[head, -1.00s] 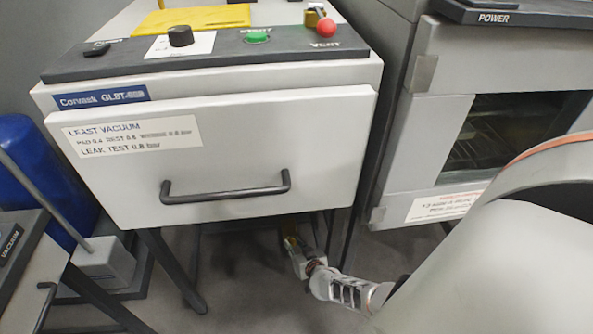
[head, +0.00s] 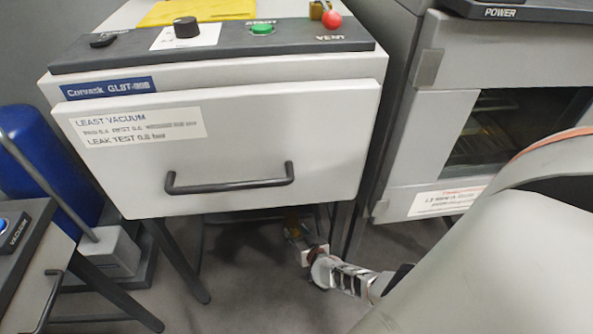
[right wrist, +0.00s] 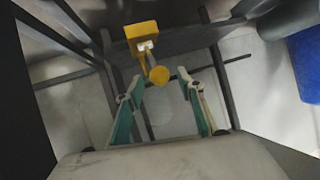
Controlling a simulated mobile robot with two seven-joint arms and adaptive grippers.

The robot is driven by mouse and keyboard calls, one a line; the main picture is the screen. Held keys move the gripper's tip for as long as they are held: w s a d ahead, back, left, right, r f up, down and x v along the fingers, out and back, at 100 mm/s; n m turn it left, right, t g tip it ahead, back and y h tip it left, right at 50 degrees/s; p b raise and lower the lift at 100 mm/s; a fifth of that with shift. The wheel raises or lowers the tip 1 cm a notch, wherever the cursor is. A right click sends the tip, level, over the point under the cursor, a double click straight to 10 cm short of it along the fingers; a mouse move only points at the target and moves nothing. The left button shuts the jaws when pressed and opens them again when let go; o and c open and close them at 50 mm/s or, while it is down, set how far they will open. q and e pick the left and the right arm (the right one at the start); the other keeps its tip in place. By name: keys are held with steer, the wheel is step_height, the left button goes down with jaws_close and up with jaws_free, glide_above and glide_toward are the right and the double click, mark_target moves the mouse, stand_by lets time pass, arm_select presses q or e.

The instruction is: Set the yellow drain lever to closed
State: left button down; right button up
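The yellow drain lever shows in the right wrist view as a yellow block (right wrist: 142,36) with a thin stem running down to a round yellow knob (right wrist: 159,76). In the head view my right gripper (head: 300,242) is small, low beneath the machine's drawer front. My left gripper is not in view.
The grey machine (head: 220,140) with a black handle (head: 230,187) stands above my gripper on dark legs. Dark frame bars (right wrist: 215,35) surround the lever. A second cabinet (head: 425,150) stands right, and a blue cylinder (head: 45,165) left. Grey floor is open below.

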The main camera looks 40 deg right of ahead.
steer(key=shift+s+a+f, duration=0.1)
steer(key=shift+a, duration=0.05)
steer(key=shift+s+a, duration=0.1)
steer(key=shift+s, duration=0.05)
steer(key=shift+s+a+r, duration=0.2)
steer(key=shift+s+a, duration=0.05)
steer(key=shift+s, duration=0.25)
steer(key=v, duration=1)
steer(key=shift+d+r, duration=0.25)
steer(key=shift+r, duration=0.15)
steer(key=shift+s, duration=0.1)
